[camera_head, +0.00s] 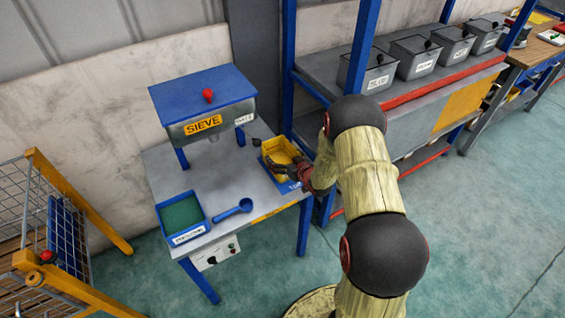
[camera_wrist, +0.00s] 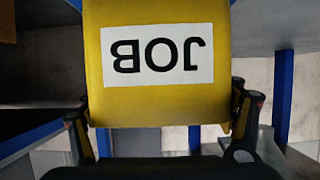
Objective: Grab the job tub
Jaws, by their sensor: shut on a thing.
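The job tub (camera_head: 280,148) is yellow and open-topped, at the right end of the sieve table in the head view. In the wrist view the tub (camera_wrist: 155,90) fills the upper middle, and its white JOB label reads upside down. My gripper (camera_head: 298,170) reaches it from the right. In the wrist view my gripper (camera_wrist: 160,112) has one finger on each side of the tub and is shut on it. A blue mat (camera_head: 289,187) marked with white letters shows under or beside the tub. I cannot tell whether the tub touches it.
The blue-topped sieve (camera_head: 205,105) stands behind on the grey table (camera_head: 160,160). A blue tray (camera_head: 182,217) with a green inside and a blue scoop (camera_head: 233,211) lie to the left. A rack with several lidded bins (camera_head: 367,72) stands right. A wire cart (camera_head: 60,235) stands left.

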